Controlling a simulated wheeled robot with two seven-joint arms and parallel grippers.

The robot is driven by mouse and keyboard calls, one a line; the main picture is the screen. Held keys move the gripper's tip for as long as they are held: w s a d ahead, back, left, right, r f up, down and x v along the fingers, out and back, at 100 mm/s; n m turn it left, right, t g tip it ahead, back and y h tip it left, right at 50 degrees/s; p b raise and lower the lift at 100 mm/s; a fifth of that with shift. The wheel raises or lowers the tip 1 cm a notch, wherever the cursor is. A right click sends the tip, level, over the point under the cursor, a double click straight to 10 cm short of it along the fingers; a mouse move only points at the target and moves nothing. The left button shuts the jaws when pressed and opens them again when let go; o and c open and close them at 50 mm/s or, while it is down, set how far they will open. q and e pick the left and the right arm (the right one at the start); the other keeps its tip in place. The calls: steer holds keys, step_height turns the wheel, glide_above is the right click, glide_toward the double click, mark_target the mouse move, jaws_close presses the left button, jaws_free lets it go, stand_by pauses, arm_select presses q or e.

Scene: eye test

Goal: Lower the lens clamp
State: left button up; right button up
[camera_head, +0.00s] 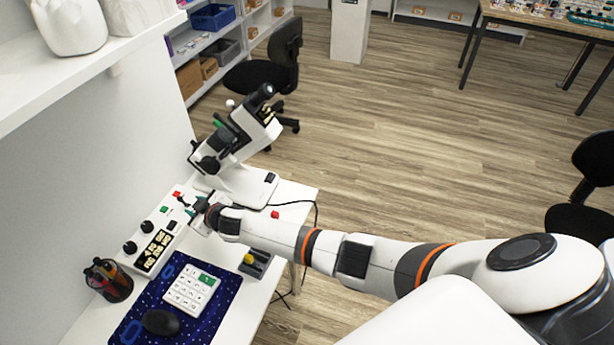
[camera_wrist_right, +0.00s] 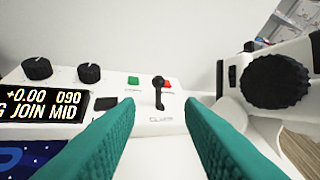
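A white control box (camera_head: 147,262) with a display lies on the table in the head view. In the right wrist view, a small black lever (camera_wrist_right: 159,92) stands on the box with its knob up, above a small label. I take it for the clamp lever, but cannot read the label surely. My right gripper (camera_head: 198,207) is at the box's far end beside the microscope-like lens instrument (camera_head: 235,183). In the wrist view its teal fingers (camera_wrist_right: 160,128) are wide apart, with the lever beyond and between them, apparently untouched. My left gripper is not in view.
A green button (camera_wrist_right: 133,80) and red button (camera_wrist_right: 164,85) flank the lever; black knobs (camera_wrist_right: 37,68) are left. A large black knob (camera_wrist_right: 276,81) is close on the right. A keypad (camera_head: 190,290), mouse (camera_head: 160,322) and pen cup (camera_head: 110,281) occupy the near table.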

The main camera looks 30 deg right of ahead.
mark_target(182, 202)
steer(key=b+x, duration=0.4)
steer(key=x, duration=0.3)
steer(key=shift+s+a+f, duration=0.1)
steer(key=shift+f, duration=0.1)
steer(key=b+x, duration=0.4)
steer(key=b, duration=0.2)
steer(key=shift+a+f, duration=0.15)
steer(key=shift+a, duration=0.1)
steer(key=shift+w+b, duration=0.55)
steer(key=shift+b, duration=0.6)
steer(key=shift+a, duration=0.15)
steer(key=shift+s+n, duration=0.15)
steer(key=shift+n, duration=0.15)
